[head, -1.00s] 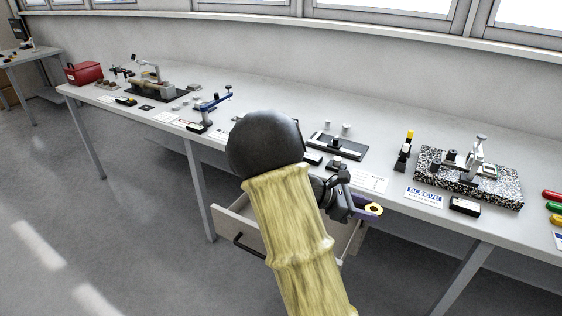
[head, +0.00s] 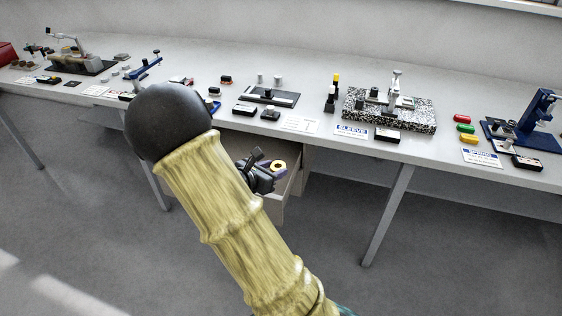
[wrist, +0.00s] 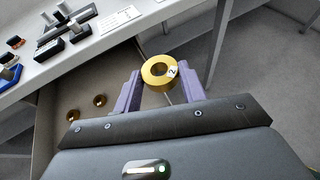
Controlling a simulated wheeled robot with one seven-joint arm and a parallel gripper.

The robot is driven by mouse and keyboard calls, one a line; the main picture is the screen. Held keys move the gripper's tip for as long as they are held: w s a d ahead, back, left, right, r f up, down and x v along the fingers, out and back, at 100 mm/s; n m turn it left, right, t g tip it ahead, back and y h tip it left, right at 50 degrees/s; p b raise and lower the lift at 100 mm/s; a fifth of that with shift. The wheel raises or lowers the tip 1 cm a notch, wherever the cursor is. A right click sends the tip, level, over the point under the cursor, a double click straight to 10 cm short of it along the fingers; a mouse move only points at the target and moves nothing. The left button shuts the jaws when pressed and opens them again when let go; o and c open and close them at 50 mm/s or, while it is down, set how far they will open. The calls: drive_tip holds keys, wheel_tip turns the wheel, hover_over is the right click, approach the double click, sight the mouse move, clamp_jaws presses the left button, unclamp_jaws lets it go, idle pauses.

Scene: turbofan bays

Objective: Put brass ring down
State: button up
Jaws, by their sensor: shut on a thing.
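The brass ring (wrist: 158,73) shows in the wrist view with a white "2" label on its right side. My gripper (wrist: 160,85) is shut on it, with a purple finger on each side. In the head view the ring (head: 279,166) is small and gold at the end of my gripper (head: 272,171), beside the bench's front edge. My gripper is over or near the open drawer (head: 297,183), and the height between them is hard to tell. In the wrist view two small brass pieces (wrist: 86,108) lie in the drawer. My arm hides part of the drawer in the head view.
The grey bench (head: 430,152) runs across with its edge close to my gripper. A black plate fixture (head: 268,97), a speckled block (head: 390,112), a SLEEVE card (head: 351,131) and a blue press (head: 540,120) stand on it. The floor (head: 480,240) in front is clear.

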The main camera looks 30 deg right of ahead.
drive_tip(key=w+a+f+n+t+y, duration=0.3)
drive_tip(key=a+f+n+t+y, duration=0.1)
drive_tip(key=a, duration=0.4)
drive_tip(key=w+a+f+n+t+y, duration=0.2)
drive_tip(key=a+f+n+t+y, duration=0.2)
drive_tip(key=a, duration=0.5)
drive_tip(key=shift+w+f+n+y, duration=0.3)
drive_tip(key=shift+w+f+n, duration=0.1)
drive_tip(key=shift+f+n, duration=0.85)
drive_tip(key=shift+r, duration=0.1)
